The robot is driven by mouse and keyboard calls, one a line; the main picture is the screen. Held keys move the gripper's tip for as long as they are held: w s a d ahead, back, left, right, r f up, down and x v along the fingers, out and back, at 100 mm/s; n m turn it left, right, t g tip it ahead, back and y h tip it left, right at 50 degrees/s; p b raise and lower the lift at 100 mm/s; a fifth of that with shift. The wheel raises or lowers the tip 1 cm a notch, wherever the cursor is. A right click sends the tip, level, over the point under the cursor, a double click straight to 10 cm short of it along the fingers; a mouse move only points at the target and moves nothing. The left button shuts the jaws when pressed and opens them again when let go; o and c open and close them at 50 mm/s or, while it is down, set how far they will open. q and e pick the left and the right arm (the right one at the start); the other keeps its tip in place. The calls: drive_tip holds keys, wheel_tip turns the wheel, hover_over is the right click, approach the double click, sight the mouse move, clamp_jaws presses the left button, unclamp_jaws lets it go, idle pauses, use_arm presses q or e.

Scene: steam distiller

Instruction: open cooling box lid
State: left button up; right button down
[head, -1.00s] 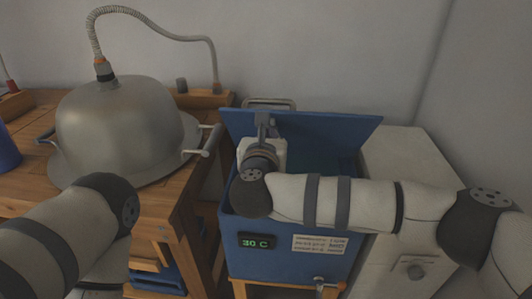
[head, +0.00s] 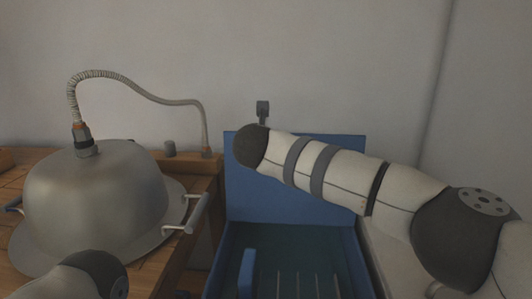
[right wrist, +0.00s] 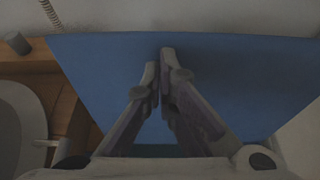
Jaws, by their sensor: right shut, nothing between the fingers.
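The blue cooling box (head: 290,245) stands right of the wooden table. Its blue lid (head: 285,205) is raised and stands roughly upright at the back, leaving the dark inside in view. My right arm reaches across in front of the lid. The tip of my right gripper (head: 263,110) shows above the lid's top edge. In the right wrist view my right gripper (right wrist: 162,75) is shut and empty in front of the blue lid (right wrist: 215,80); I cannot tell whether it touches. My left gripper is out of view; only part of my left arm shows.
A metal dome (head: 95,200) with a side handle and a ribbed hose (head: 140,88) stands on the wooden table (head: 207,190) at left. The wall rises close behind the box. A white cabinet (head: 385,262) stands right of the box.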

drive_tip(key=shift+w, duration=0.35)
drive_tip(key=shift+r, duration=0.1)
